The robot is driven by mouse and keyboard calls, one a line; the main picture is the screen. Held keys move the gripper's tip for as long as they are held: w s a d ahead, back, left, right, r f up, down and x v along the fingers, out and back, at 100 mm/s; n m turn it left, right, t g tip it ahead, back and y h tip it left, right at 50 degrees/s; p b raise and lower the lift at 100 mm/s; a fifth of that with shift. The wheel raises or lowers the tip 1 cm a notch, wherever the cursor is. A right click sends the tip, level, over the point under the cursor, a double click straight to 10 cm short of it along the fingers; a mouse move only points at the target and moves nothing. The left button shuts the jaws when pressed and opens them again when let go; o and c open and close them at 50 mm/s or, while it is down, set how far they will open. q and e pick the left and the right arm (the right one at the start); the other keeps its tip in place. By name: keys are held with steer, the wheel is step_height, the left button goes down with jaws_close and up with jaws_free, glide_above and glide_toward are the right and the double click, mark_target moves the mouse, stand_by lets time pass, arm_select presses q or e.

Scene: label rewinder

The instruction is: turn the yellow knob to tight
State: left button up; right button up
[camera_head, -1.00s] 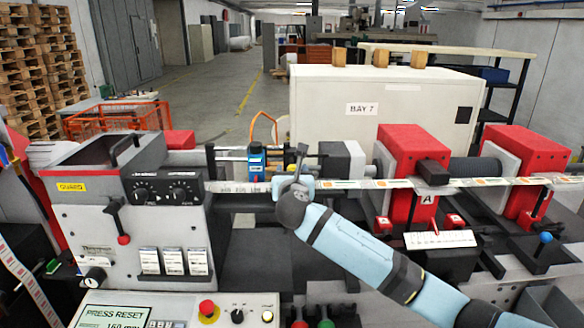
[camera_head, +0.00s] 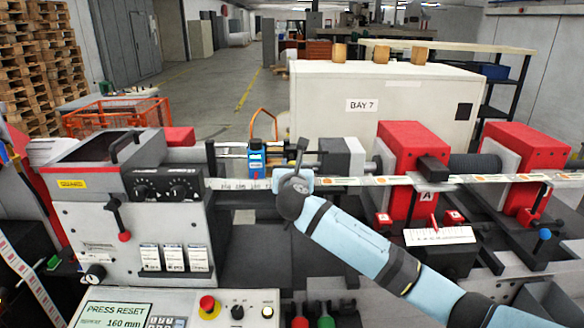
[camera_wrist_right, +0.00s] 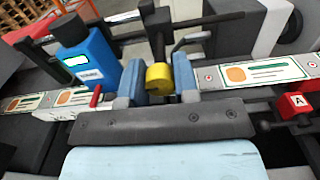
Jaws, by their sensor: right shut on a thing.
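The yellow knob (camera_wrist_right: 158,77) shows in the right wrist view, between the two pale blue fingers of my right gripper (camera_wrist_right: 158,84). The gripper is shut on the knob. A dark upright post stands just behind the knob. In the head view my right gripper (camera_head: 295,178) is at the middle of the machine, over the label strip, and its own wrist hides the knob there. No tight or loose marking is readable on the knob. My left gripper is not in view.
The label strip (camera_wrist_right: 255,71) runs across on both sides. Dark rods cross behind. The grey control box (camera_head: 130,225) stands left.

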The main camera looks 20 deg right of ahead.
steer(key=m, duration=0.4)
steer(key=m+b, duration=0.1)
steer(key=m, duration=0.3)
steer(key=shift+m, duration=0.3)
steer(key=m+b, duration=0.1)
steer(key=m, duration=0.4)
steer(key=shift+d+f+b, duration=0.1)
steer(key=shift+b, duration=0.3)
steer(key=shift+m+b, duration=0.6)
steer(key=shift+m, duration=1.4)
steer(key=o, duration=0.9)
